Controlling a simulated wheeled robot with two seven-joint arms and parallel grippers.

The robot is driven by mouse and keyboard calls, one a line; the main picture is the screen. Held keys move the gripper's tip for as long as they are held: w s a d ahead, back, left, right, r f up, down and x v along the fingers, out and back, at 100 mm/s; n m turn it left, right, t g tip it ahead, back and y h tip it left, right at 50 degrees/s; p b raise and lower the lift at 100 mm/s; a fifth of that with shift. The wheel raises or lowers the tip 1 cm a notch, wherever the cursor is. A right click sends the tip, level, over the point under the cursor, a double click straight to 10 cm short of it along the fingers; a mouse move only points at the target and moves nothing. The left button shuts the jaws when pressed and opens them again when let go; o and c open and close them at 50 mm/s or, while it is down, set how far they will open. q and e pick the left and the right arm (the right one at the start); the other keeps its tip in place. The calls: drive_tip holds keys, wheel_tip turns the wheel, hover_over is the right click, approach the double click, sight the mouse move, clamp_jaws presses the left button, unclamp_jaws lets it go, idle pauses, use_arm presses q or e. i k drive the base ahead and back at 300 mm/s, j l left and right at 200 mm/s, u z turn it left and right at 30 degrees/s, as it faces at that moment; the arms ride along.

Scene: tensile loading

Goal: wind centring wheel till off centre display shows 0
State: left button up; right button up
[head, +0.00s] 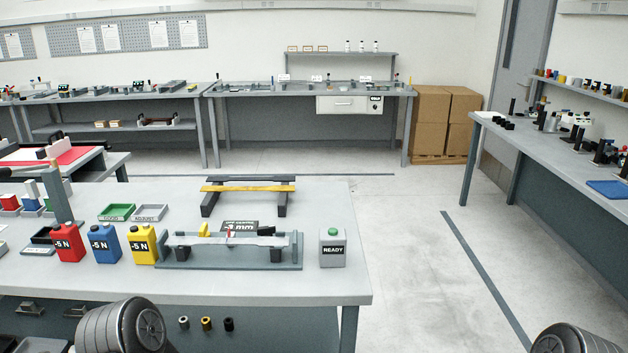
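A dark display (240,226) with white text ending in "mm" stands behind the grey loading fixture (228,265) on the near bench. Its number is too small and partly covered to read surely. A pale bar (265,241) lies across the fixture, with a yellow piece (204,230) at its left part and a small red mark (229,235) near its middle. I cannot make out the centring wheel for certain. Neither of my grippers is in view; only rounded grey parts of my arms show at the bottom edge.
Red (68,243), blue (105,244) and yellow (143,244) "-5 N" containers stand left of the fixture. A READY box (333,249) with a green button stands right. A yellow bar (248,188) on dark supports lies behind. The floor right of the bench is clear.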

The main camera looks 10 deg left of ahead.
sight(266, 230)
drive_tip(key=i+j+u, duration=0.1)
drive_tip(key=i+u, duration=0.25)
drive_tip(key=i+l+u, duration=0.1)
drive_tip(key=i+u, duration=0.25)
drive_tip(key=i, duration=0.2)
